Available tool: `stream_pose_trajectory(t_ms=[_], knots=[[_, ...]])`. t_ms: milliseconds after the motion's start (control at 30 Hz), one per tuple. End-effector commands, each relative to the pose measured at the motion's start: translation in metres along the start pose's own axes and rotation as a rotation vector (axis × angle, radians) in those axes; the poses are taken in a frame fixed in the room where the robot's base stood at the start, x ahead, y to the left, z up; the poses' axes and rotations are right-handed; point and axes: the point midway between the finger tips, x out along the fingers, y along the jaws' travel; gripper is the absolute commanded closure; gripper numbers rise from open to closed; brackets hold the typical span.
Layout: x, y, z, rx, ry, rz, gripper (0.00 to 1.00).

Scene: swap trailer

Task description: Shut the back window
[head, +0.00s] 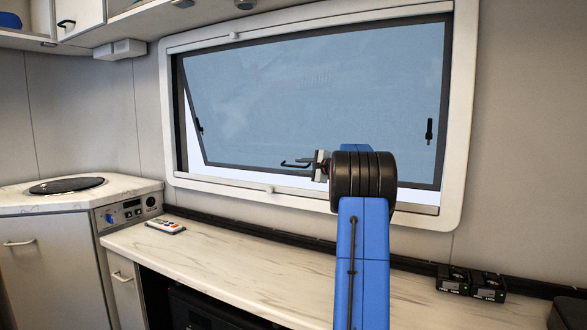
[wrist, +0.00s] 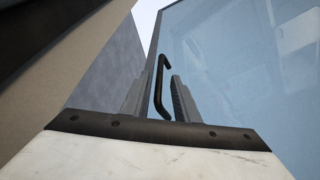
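The back window (head: 310,90) is a tinted pane in a white frame (head: 464,120). It stands ajar, its lower edge swung outward and bright gaps showing at the left and bottom. A black bar handle (head: 294,164) is near its lower middle. My gripper (head: 317,165) is at the handle, with my blue arm in front of the lower right of the window. In the wrist view my gripper (wrist: 160,82) is open, and the black handle (wrist: 160,88) shows between its two grey fingers with space beside it. I cannot tell whether a finger touches it.
Black latches (head: 429,131) sit on the pane's side edges. A marble-look counter (head: 230,262) runs below the window, with a remote (head: 166,226) at left and two black boxes (head: 471,283) at right. A round hob (head: 67,185) is far left. Overhead cabinets (head: 80,16) hang top left.

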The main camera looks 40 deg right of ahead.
Motion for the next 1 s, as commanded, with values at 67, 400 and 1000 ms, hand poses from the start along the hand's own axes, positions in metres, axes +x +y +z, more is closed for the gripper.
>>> stream_pose_trajectory(t_ms=[67, 400, 1000], knots=[[0.014, 0.001, 0.001, 0.000, -0.003, 0.001, 0.72], [0.045, 0.000, 0.001, -0.001, -0.001, 0.001, 0.72], [0.047, 0.000, 0.000, 0.000, -0.001, 0.001, 1.00]])
